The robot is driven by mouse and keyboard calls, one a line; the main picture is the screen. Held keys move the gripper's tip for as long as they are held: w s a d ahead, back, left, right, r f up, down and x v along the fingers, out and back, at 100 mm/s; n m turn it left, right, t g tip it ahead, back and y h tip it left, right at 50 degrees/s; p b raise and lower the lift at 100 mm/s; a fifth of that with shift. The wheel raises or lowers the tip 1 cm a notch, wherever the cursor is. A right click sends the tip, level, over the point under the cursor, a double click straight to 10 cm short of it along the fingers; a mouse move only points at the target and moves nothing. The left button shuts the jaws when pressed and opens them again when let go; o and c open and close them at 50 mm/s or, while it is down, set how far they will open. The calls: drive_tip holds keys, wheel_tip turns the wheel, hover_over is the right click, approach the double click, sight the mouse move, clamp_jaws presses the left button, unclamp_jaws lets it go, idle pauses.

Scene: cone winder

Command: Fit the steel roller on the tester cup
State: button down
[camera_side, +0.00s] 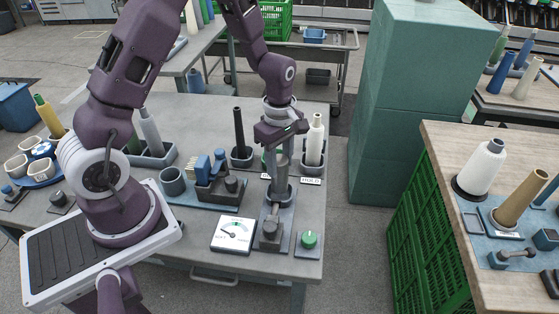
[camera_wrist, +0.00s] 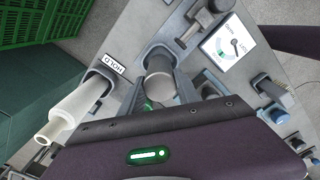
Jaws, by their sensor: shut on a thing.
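My gripper (camera_side: 281,150) points down over the tester and is shut on the steel roller (camera_side: 281,167), a short grey metal cylinder. The wrist view shows the roller (camera_wrist: 160,82) end-on between the two fingers. The tester cup (camera_side: 283,192) is a dark grey holder directly below the roller, at the back of the tester. The roller's lower end meets the cup's outline in the side view; I cannot tell whether it is inside the cup or just above it. In the wrist view, the fingers and roller hide most of the cup.
A white dial gauge (camera_side: 233,234) and green knob (camera_side: 309,239) flank the tester's front. A cream cone (camera_side: 315,140) stands in a holder close on the right, and a black spindle (camera_side: 239,132) on the left.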

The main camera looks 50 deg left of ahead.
drive_tip(key=shift+f, duration=0.1)
drive_tip(key=shift+f, duration=0.75)
drive_tip(key=shift+f, duration=0.45)
drive_tip(key=shift+f, duration=0.25)
drive_tip(key=shift+f, duration=0.3)
idle(0.6)
drive_tip(key=shift+c, duration=1.5)
unclamp_jaws()
